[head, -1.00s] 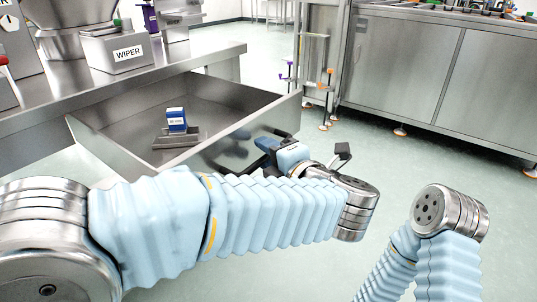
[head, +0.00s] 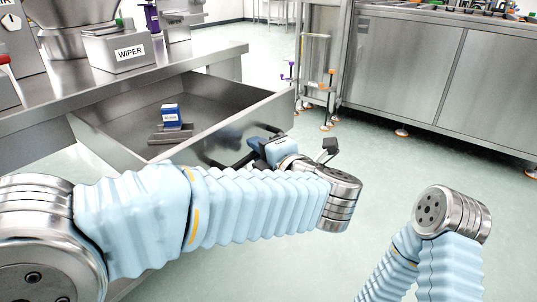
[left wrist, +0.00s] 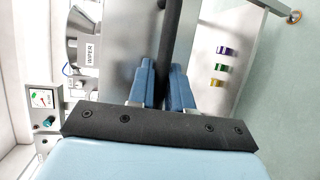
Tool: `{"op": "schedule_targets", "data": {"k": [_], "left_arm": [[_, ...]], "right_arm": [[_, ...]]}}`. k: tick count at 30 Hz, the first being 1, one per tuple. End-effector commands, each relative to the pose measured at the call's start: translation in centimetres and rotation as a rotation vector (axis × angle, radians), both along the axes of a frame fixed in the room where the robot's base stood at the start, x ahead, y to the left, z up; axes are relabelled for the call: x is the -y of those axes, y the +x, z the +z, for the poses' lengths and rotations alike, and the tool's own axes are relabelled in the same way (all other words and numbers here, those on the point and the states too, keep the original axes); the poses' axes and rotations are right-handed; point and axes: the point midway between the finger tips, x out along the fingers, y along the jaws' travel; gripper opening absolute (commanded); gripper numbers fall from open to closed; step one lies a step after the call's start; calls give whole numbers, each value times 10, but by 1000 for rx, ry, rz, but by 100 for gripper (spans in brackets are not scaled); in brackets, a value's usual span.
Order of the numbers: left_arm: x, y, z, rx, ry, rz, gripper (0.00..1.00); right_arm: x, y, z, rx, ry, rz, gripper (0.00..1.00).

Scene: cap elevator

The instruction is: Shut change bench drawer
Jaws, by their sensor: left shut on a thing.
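The change bench drawer (head: 212,100) is a steel drawer pulled out from under the bench, standing open. Inside it a blue and white box (head: 171,117) rests by a small metal piece (head: 170,135). My left gripper (head: 254,152) is at the drawer's front, partly hidden by my arm. In the left wrist view its two blue fingers (left wrist: 162,85) are shut on the dark bar handle (left wrist: 177,45) of the drawer. Of my right arm only links show at the lower right; its gripper is out of view.
The steel bench top (head: 130,80) carries a box marked WIPER (head: 120,52) and a hopper. A wheeled steel rack (head: 317,75) stands beyond the drawer. A steel cabinet (head: 430,80) stands at the right. The floor (head: 390,160) before it is clear.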

Motion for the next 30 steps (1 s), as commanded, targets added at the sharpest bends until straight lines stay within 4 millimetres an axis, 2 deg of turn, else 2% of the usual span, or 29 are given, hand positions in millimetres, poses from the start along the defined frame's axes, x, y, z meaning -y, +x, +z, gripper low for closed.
{"op": "schedule_targets", "data": {"k": [14,24,30], "left_arm": [[-103,73,-1,-1,0,8,0],[-179,129,0,-1,0,7,0],[-217,156,1,-1,1,5,0]], "right_arm": [[2,1,-7,2,-3,-4,98],[1,0,-1,0,-1,-1,98],[-1,0,4,0,1,1,98]]}}
